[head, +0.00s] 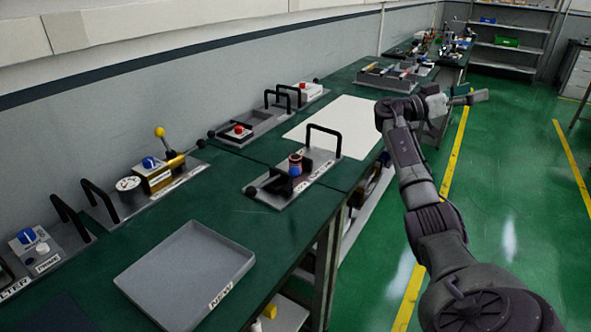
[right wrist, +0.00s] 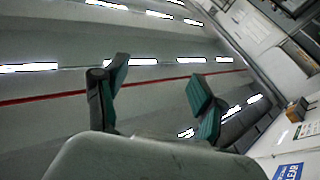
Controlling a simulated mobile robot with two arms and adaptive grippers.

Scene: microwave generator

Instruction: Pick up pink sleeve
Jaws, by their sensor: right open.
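A small pinkish, ring-like part (head: 295,159), which may be the pink sleeve, sits above a blue part on the grey fixture plate (head: 265,193) with a black handle, mid-bench. It is too small to make out clearly. My right gripper (head: 478,97) is raised over the green floor, right of the bench and well apart from the fixture. In the right wrist view its two fingers (right wrist: 157,88) are spread with nothing between them. That view shows wall and ceiling lights, no sleeve. My left gripper is not in view.
An empty grey tray (head: 190,268) lies on the near bench. A white sheet (head: 352,123) lies behind the fixture. More plates with black handles and a yellow lever device (head: 158,178) stand along the wall. The floor at right is free.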

